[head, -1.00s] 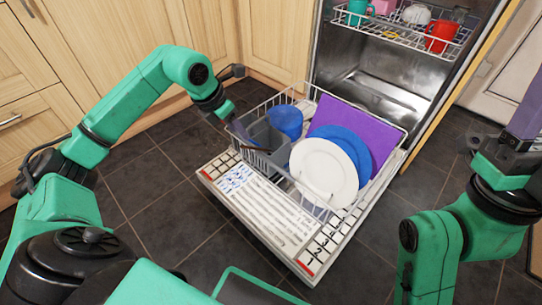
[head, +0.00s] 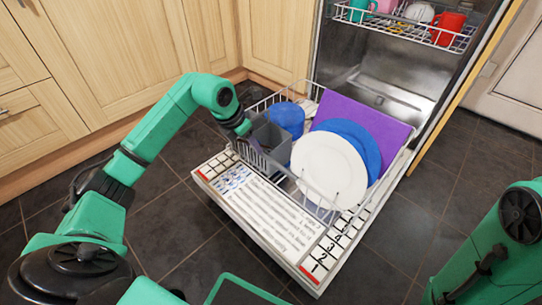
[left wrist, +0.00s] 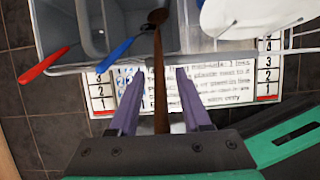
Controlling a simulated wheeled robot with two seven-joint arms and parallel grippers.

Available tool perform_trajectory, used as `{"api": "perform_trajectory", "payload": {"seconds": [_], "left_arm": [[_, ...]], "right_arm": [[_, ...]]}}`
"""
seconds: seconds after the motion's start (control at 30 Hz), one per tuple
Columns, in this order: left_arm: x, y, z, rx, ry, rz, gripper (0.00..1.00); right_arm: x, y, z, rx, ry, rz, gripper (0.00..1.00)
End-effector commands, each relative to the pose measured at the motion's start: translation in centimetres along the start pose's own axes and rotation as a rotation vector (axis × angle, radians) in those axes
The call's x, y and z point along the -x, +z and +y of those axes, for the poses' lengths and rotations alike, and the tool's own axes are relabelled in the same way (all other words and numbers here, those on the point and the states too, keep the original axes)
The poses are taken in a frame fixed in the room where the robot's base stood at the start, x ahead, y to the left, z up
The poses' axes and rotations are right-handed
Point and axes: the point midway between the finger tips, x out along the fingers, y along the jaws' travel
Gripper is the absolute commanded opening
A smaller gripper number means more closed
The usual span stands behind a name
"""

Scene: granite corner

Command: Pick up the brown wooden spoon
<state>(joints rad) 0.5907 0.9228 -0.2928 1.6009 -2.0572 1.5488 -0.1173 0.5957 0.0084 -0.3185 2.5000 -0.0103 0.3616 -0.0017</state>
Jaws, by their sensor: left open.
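The brown wooden spoon (left wrist: 160,90) shows in the left wrist view, with its dark bowl at the top by the grey cutlery basket (left wrist: 70,12) and its handle running down toward my wrist. My left gripper (left wrist: 160,76) is open, with one purple finger on each side of the handle. I cannot tell whether either finger touches it. In the head view my left gripper (head: 254,150) is low at the basket's left side, mostly hidden by the wrist and rack wires. I cannot make out the spoon there. My right gripper is out of view.
A red-handled utensil (left wrist: 45,65) and a blue one (left wrist: 116,53) lean in the basket. The rack on the open dishwasher door (head: 270,213) holds a white plate (head: 328,170), a blue plate (head: 372,150), a purple board (head: 385,132) and a blue cup (head: 287,118).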

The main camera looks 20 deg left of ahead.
Motion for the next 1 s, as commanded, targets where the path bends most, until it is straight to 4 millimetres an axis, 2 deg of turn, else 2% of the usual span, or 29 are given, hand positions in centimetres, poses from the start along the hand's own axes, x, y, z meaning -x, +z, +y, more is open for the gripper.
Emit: {"api": "perform_trajectory", "payload": {"seconds": [0.13,0.2,0.27,1.0], "left_arm": [[0.19,0.08,0.02,0.0,0.001,-0.001,0.48],[0.2,0.07,0.02,0.0,0.001,-0.001,0.21],[0.2,0.07,0.02,0.0,0.001,-0.001,0.0],[0.19,0.04,0.03,0.0,0.001,0.0,0.0]], "right_arm": [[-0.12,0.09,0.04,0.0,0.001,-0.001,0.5],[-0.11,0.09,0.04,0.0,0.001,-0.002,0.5],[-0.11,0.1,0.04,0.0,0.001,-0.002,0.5],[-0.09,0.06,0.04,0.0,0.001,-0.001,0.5]]}}
